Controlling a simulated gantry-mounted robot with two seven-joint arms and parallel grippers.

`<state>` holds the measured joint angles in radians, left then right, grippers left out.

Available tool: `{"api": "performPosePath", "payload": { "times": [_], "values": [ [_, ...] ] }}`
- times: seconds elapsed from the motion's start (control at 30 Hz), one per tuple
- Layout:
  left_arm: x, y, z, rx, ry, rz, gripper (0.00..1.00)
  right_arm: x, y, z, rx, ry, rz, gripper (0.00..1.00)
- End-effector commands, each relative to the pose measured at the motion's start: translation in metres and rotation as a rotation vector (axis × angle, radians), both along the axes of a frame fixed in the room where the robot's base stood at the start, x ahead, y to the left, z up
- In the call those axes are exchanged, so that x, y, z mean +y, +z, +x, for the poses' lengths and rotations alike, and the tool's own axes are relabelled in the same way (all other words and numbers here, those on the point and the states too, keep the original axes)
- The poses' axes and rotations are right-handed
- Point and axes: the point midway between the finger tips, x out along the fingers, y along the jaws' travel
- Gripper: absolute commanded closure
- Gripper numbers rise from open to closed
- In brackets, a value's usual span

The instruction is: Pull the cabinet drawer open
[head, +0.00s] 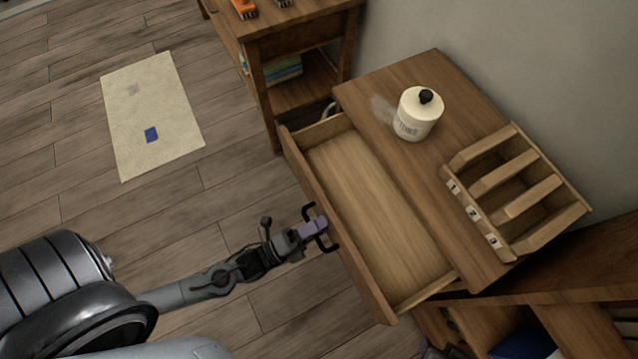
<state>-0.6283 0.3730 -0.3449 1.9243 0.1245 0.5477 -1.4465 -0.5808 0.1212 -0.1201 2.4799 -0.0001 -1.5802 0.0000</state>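The wooden cabinet (385,93) stands at the right with its drawer (375,205) pulled well out. The drawer is empty, and its bare floor shows. A black handle (330,247) sits on the outer side of the drawer front (352,262). My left gripper (318,226) reaches in from the lower left, with its purple fingers closed around the middle of the handle. The fingers hide that part of the handle. My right gripper is not in view.
A white lidded jar (418,114) and a slotted wooden rack (520,195) stand on the cabinet top. A wooden side table (300,22) stands behind the drawer. A pale mat (150,112) lies on the floor.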

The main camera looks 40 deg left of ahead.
Motion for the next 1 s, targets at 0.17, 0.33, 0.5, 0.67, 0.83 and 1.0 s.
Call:
{"api": "performPosePath", "payload": {
  "times": [0.17, 0.33, 0.5, 0.67, 0.83, 1.0],
  "values": [
    [0.007, -0.003, -0.016, 0.004, -0.001, 0.002, 0.62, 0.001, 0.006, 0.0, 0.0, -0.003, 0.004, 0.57],
    [0.018, -0.008, -0.042, 0.007, -0.001, 0.002, 0.62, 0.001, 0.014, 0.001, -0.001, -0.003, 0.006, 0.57],
    [0.029, -0.014, -0.068, 0.005, 0.0, 0.002, 0.62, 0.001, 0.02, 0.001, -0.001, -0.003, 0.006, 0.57],
    [0.037, -0.018, -0.085, 0.004, 0.0, 0.002, 0.62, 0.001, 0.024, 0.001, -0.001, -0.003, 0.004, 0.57],
    [0.041, -0.02, -0.094, 0.001, 0.0, 0.001, 0.62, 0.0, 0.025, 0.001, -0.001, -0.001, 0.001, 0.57],
    [0.041, -0.021, -0.096, 0.0, -0.001, 0.001, 0.62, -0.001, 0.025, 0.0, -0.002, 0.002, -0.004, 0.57]
  ]
}}
